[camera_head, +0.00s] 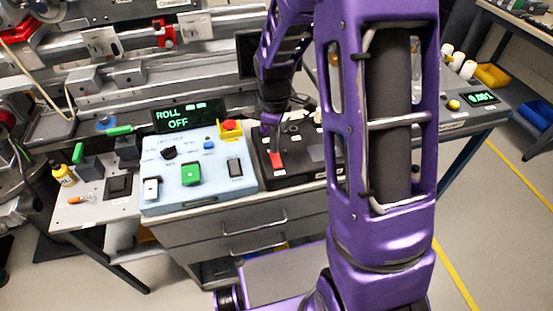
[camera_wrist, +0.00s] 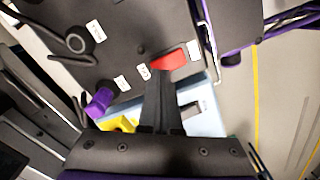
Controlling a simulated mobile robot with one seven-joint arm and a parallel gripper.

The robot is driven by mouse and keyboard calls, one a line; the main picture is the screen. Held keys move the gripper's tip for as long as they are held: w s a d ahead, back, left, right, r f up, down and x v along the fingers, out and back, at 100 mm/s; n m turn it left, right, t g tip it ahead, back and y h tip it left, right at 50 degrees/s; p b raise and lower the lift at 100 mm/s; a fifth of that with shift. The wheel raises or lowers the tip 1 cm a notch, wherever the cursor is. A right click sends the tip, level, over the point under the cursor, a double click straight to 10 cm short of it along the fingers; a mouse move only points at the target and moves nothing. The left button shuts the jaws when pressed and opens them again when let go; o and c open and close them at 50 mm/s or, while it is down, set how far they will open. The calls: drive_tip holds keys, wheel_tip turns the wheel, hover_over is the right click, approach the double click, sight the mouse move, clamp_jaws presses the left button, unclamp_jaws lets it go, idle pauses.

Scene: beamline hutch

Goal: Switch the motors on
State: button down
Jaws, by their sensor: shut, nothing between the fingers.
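A red rocker switch (camera_head: 275,160) is on the black control panel (camera_head: 306,168), right of the light-blue panel. The wrist view also shows the red switch (camera_wrist: 168,60), with small white labels too small to read. My gripper (camera_head: 276,148) points down over the switch, fingers shut and empty. In the wrist view my fingertips (camera_wrist: 161,72) are at the near edge of the switch; I cannot tell whether they touch it. My arm hides part of the black panel in the head view.
The light-blue panel (camera_head: 215,188) holds a green switch (camera_head: 191,174), black and blue controls and a red button (camera_head: 230,125) in a yellow guard. A display (camera_head: 189,116) behind it reads "ROLL OFF". Open floor lies at right.

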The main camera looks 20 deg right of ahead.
drive_tip(key=shift+f+b, duration=0.7)
drive_tip(key=shift+f, duration=0.35)
idle(0.5)
drive_tip(key=shift+r+p, duration=2.7)
drive_tip(key=shift+r, duration=0.9)
drive_tip(key=shift+f, duration=0.1)
